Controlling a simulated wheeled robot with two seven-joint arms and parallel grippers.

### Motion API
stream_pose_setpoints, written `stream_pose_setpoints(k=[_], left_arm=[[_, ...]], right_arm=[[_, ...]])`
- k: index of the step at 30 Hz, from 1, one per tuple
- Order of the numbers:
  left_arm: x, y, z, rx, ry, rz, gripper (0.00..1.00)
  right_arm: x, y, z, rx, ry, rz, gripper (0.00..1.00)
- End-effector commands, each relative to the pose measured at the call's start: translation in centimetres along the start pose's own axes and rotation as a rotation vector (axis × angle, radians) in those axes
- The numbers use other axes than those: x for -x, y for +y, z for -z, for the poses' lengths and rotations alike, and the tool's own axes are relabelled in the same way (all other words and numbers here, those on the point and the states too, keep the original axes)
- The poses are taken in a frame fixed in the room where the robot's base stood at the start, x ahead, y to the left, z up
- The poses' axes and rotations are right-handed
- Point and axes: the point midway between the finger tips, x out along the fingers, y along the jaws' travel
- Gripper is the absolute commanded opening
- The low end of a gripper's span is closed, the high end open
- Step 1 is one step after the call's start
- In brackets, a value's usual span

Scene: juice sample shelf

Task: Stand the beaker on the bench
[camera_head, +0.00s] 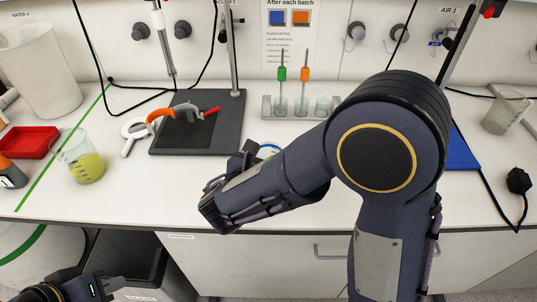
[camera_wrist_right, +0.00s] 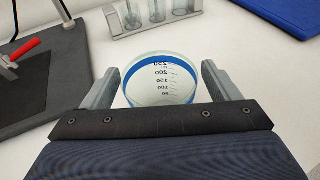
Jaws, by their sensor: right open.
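A clear beaker (camera_wrist_right: 160,92) with a blue band and a printed volume scale is on the white bench. In the right wrist view I look into its open top, and it appears to stand upright. My right gripper (camera_wrist_right: 160,72) is open, with one finger on each side of the beaker and a gap at each side. In the head view, my right arm hides most of this beaker (camera_head: 268,150), and only part of its rim shows. My left gripper (camera_head: 108,286) is low at the left, below the bench front, away from the beaker; its jaw opening is unclear.
A rack (camera_head: 268,108) with several glass tubes stands behind the beaker. A dark stand base (camera_head: 222,133) with a clamp is to the left. Another beaker (camera_head: 87,168) holds yellow-green liquid, near a red tray (camera_head: 27,142). A blue mat (camera_head: 458,150) lies right.

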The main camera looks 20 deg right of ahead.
Motion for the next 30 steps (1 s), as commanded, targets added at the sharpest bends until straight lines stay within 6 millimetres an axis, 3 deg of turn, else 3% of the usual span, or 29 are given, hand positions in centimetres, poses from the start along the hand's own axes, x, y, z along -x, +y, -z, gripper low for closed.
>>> stream_pose_setpoints(k=[8, 21, 30], left_arm=[[0.2, 0.1, 0.1, 0.0, 0.0, 0.0, 0.0], [0.1, 0.0, 0.0, 0.0, 0.0, 0.0, 0.0], [0.1, 0.0, 0.0, 0.0, 0.0, 0.0, 0.0]], right_arm=[[0.7, 0.1, -0.3, -0.001, 0.0, -0.002, 0.82], [9.5, 0.1, -0.3, 0.0, 0.0, -0.005, 0.82], [12.1, 0.0, -0.3, -0.001, 0.0, 0.0, 0.82]])
